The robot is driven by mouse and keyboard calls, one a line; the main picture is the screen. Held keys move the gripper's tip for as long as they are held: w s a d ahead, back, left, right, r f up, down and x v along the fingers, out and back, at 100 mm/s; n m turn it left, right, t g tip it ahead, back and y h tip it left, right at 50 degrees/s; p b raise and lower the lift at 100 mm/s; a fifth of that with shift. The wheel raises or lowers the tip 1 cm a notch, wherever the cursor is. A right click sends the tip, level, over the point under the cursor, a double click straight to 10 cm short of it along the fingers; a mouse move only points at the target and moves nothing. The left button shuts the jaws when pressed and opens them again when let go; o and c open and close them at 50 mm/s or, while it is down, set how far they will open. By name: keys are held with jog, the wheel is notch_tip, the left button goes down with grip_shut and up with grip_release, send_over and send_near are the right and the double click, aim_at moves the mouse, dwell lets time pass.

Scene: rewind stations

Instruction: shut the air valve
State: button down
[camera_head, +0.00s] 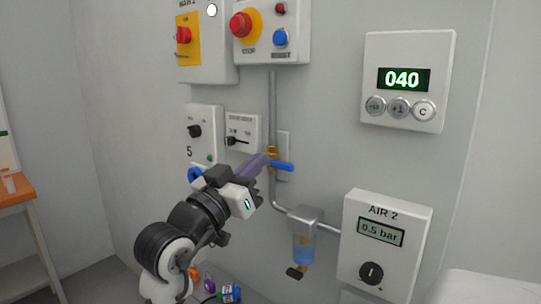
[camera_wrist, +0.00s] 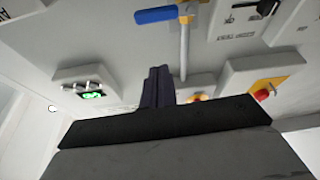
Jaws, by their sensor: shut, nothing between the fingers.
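The air valve has a brass body (camera_head: 271,153) on the vertical grey pipe and a blue lever (camera_head: 284,166). The lever sticks out to the right, roughly crosswise to the pipe. In the wrist view the blue lever (camera_wrist: 155,15) shows at the top edge, also crosswise to the pipe. My gripper (camera_head: 264,158) is shut and empty, its purple fingers just left of the valve in the head view. In the wrist view my gripper (camera_wrist: 158,70) appears below the lever with a visible gap. Whether the fingers touch the valve body is unclear.
The AIR 2 box (camera_head: 385,243) reads 0.5 bar. A filter bowl (camera_head: 303,247) hangs on the pipe below. A counter (camera_head: 408,80) reads 040. Button boxes (camera_head: 271,32) are above, and a slider panel (camera_head: 243,132) is left of the valve. Open wall lies right of the lever.

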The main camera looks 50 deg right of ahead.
jog(key=shift+v, duration=1.35)
